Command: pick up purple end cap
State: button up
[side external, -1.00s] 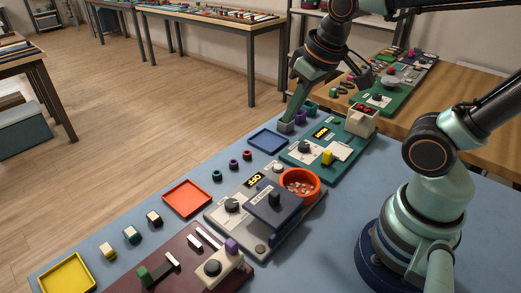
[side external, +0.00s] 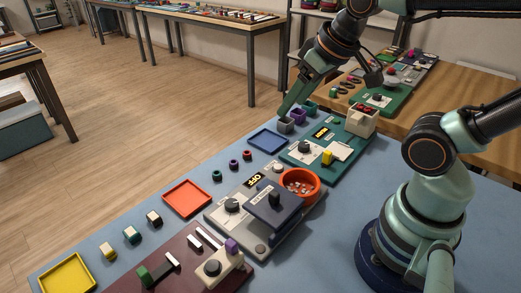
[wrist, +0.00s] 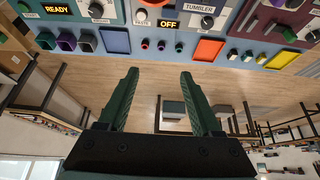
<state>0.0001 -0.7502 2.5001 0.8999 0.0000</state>
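The purple end cap (side external: 233,165) appears to be the small dark purple piece in a short row on the blue table, between a green cap (side external: 217,176) and a red cap (side external: 247,154). It also shows in the wrist view (wrist: 161,45), ahead of the fingers and near the middle. My gripper (wrist: 159,75) is open and empty, with its two green fingers apart. In the side view my gripper (side external: 282,112) is by the grey cup, further back along the table and apart from the purple cap. One finger is hard to make out there.
Grey (side external: 285,125), purple (side external: 298,116) and green cups stand near my gripper. A blue tray (side external: 267,140) and an orange tray (side external: 187,198) flank the cap row. Device panels and an orange bowl (side external: 300,183) stand to the right. The floor lies beyond the table edge.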

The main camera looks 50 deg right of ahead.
jog(key=shift+w, duration=0.1)
jog(key=m+g, duration=0.6)
jog(key=m, duration=1.2)
send_over(233, 162)
notch_tip(233, 162, down, 13)
notch_tip(233, 162, down, 12)
jog(key=shift+d+r, duration=0.1)
jog(key=shift+r, duration=0.1)
grip_shut()
